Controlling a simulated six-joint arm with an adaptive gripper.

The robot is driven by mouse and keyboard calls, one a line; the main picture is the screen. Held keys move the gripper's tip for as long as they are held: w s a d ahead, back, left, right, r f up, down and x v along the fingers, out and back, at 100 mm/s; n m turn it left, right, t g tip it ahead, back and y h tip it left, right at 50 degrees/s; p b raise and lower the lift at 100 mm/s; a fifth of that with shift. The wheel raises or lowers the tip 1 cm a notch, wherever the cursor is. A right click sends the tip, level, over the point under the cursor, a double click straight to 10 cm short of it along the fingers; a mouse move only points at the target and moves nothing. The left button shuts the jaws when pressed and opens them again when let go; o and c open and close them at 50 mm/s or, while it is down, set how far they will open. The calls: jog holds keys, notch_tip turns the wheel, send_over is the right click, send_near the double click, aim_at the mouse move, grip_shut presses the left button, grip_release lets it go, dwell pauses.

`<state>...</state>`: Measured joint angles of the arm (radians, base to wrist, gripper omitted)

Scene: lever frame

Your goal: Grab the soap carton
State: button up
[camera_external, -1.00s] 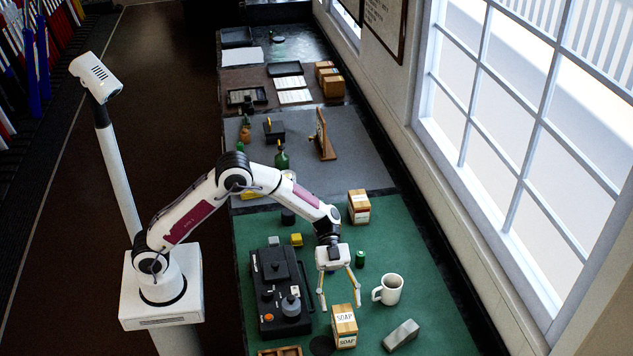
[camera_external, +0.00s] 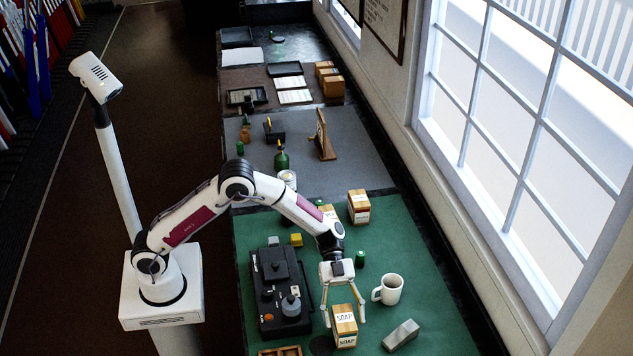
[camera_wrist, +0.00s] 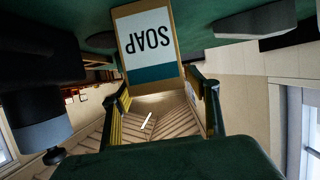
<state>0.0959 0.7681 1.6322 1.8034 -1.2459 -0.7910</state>
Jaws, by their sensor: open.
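The soap carton (camera_external: 346,330) is a light wooden-brown box with white SOAP labels. It stands upright on the green mat (camera_external: 425,315) near the front of the external view. My gripper (camera_external: 344,317) is open, with its fingers pointing down on either side of the carton's upper part. In the wrist view the carton (camera_wrist: 150,45) appears upside down, with its label facing the camera. It lies just beyond and between the open fingertips (camera_wrist: 158,82). I cannot tell whether either finger touches it.
A white mug (camera_external: 390,289) and a grey block (camera_external: 401,335) stand to the right. A black device with knobs (camera_external: 272,275) is close on the left. A green can (camera_external: 360,258) and another carton (camera_external: 359,207) are behind. A dark round disc (camera_external: 321,346) lies beside the carton.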

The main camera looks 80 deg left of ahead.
dwell(0.5)
jog(key=c, duration=1.5)
jog(key=shift+r, duration=0.1)
jog(key=shift+r, duration=4.95)
